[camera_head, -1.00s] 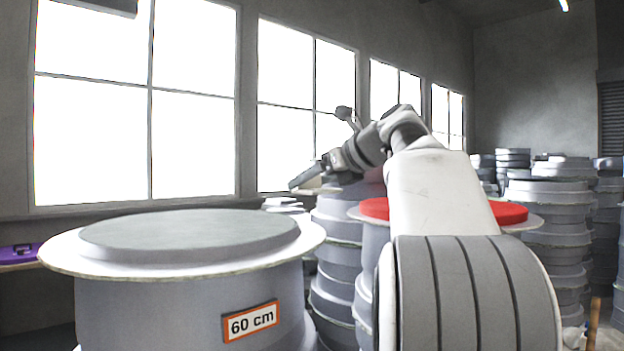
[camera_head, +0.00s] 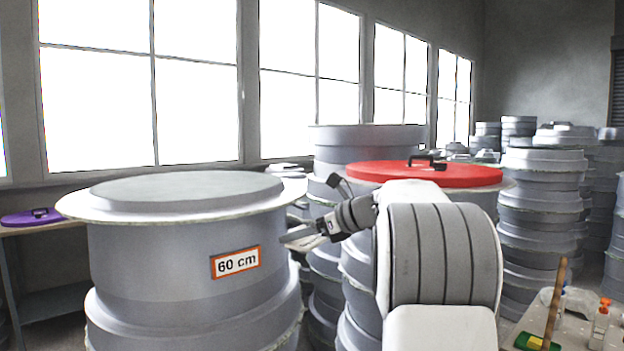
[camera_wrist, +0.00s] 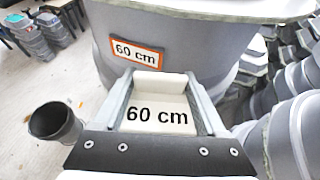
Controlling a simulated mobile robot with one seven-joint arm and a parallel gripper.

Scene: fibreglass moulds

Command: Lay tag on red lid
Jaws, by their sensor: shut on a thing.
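The red lid (camera_head: 450,176), with a black handle (camera_head: 427,160), lies on a grey mould stack behind my arm in the head view. My gripper (camera_head: 290,239) is left of the lid and lower, near the big grey mould's right side. In the wrist view my gripper (camera_wrist: 160,77) is shut on a pale tag (camera_wrist: 157,117) reading "60 cm". The tag is held between the two fingers, clear of the lid. The lid is out of the wrist view.
A large grey mould (camera_head: 150,265) with a wide rim and an orange-edged "60 cm" label (camera_head: 235,262) stands at left. A purple lid (camera_head: 32,217) lies on a bench at far left. More mould stacks (camera_head: 540,215) and a low table with a brush (camera_head: 540,342) are at right.

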